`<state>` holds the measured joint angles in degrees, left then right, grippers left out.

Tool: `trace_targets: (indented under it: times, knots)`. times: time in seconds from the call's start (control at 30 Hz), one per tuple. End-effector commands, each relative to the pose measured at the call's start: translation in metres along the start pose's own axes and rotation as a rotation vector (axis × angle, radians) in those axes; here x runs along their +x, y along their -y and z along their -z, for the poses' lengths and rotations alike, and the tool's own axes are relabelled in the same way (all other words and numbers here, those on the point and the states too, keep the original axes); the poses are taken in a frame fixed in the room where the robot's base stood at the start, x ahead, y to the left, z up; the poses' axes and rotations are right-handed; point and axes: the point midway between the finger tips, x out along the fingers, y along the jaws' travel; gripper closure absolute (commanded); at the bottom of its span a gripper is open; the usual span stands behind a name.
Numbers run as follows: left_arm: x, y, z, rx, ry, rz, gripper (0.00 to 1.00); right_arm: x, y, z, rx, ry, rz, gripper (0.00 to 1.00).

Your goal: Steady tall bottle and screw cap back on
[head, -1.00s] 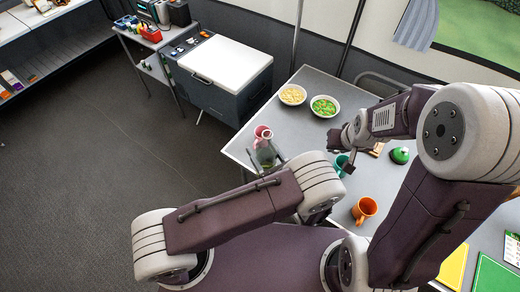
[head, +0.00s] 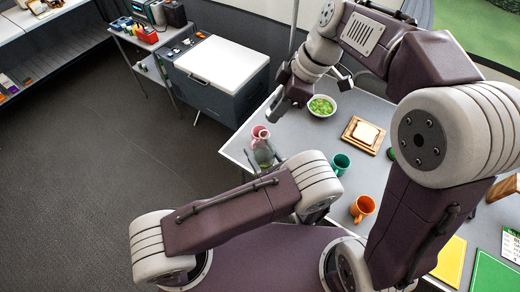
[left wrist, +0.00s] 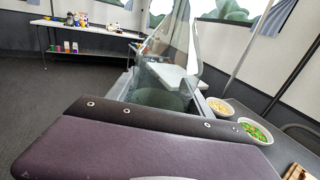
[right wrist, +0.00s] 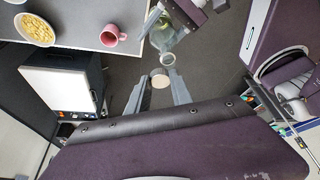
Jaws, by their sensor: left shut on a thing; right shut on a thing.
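The tall greenish clear bottle (head: 264,155) stands upright near the table's left edge in the head view. My left gripper (left wrist: 160,85) is shut around it; the bottle's glass (left wrist: 160,99) fills the space between the fingers. In the right wrist view the bottle (right wrist: 162,36) shows its open round mouth. My right gripper (right wrist: 159,92) is shut on a small pale round cap (right wrist: 160,79). The cap is apart from the bottle's mouth in that view. In the head view my right gripper (head: 278,112) is above and beyond the bottle; the cap is not clear there.
A pink mug (head: 259,131) stands close behind the bottle. A bowl of pale food (right wrist: 36,29) is further back.

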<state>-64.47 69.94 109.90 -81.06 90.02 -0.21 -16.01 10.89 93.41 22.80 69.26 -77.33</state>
Motion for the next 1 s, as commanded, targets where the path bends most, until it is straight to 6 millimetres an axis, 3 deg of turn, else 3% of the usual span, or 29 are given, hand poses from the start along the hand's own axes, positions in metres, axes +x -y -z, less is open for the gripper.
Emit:
trace_targets:
  times: [0.2, 0.53, 1.0]
  knots:
    - [0.000, 0.000, 0.000, 0.000, 0.001, 0.000, 1.00, -0.013, 0.015, 0.022, -0.157, 0.001, 0.066, 1.00]
    - [0.000, 0.000, 0.000, 0.000, 0.001, 0.000, 1.00, -0.013, 0.016, 0.023, -0.164, 0.002, 0.071, 1.00]
    - [0.000, 0.000, 0.000, 0.000, 0.001, 0.000, 1.00, 0.021, 0.016, 0.008, -0.163, 0.002, 0.070, 1.00]
